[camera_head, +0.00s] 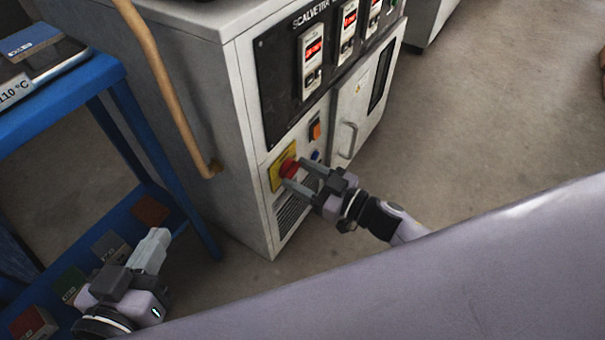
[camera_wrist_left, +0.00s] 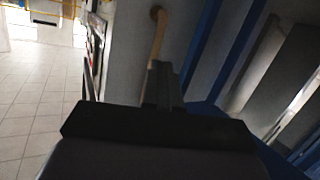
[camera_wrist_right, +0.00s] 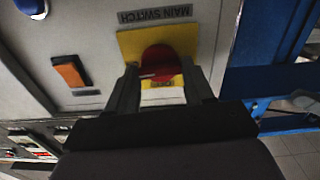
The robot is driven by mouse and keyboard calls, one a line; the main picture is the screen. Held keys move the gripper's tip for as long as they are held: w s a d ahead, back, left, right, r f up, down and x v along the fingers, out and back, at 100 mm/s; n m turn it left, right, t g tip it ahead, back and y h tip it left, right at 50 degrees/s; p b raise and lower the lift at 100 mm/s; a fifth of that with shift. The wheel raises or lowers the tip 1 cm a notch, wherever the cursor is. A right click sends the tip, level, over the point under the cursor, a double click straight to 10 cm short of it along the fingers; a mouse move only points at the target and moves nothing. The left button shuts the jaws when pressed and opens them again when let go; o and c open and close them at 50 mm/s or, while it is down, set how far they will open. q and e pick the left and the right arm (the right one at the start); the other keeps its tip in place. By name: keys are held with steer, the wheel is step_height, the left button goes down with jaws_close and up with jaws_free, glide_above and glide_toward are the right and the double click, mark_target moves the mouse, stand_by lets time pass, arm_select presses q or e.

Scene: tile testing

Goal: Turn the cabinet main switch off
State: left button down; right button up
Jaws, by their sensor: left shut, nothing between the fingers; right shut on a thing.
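The main switch is a red knob (camera_head: 288,166) on a yellow plate (camera_head: 277,178), low on the front of the light grey cabinet (camera_head: 243,110). In the right wrist view the red knob (camera_wrist_right: 160,62) sits between my fingers, below a "MAIN SWITCH" label (camera_wrist_right: 155,14). My right gripper (camera_head: 297,174) is shut on the knob, its fingertips at the cabinet face. The knob's exact turn position is hard to read. My left gripper (camera_head: 158,236) is shut and empty, beside the blue rack at lower left.
An orange rocker switch (camera_head: 314,131) and a door handle (camera_head: 348,140) are close to the knob. A blue table (camera_head: 60,97) with boxes on its lower shelf stands left. A wooden rail (camera_head: 165,80) runs along the cabinet side.

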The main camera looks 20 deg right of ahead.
steer(key=n+p, duration=0.1)
steer(key=n, duration=0.3)
steer(key=shift+n, duration=0.4)
steer(key=n, duration=0.4)
steer(key=shift+n, duration=0.3)
steer(key=n, duration=0.3)
steer(key=shift+n, duration=0.3)
steer(key=n, duration=0.3)
steer(key=shift+f, duration=0.1)
arm_select(q)
steer(key=shift+w+d+b, duration=0.15)
steer(key=shift+b, duration=0.15)
arm_select(e)
steer(key=shift+n, duration=0.4)
arm_select(q)
steer(key=shift+f, duration=0.15)
arm_select(e)
steer(key=o, duration=1)
steer(key=shift+o, duration=0.2)
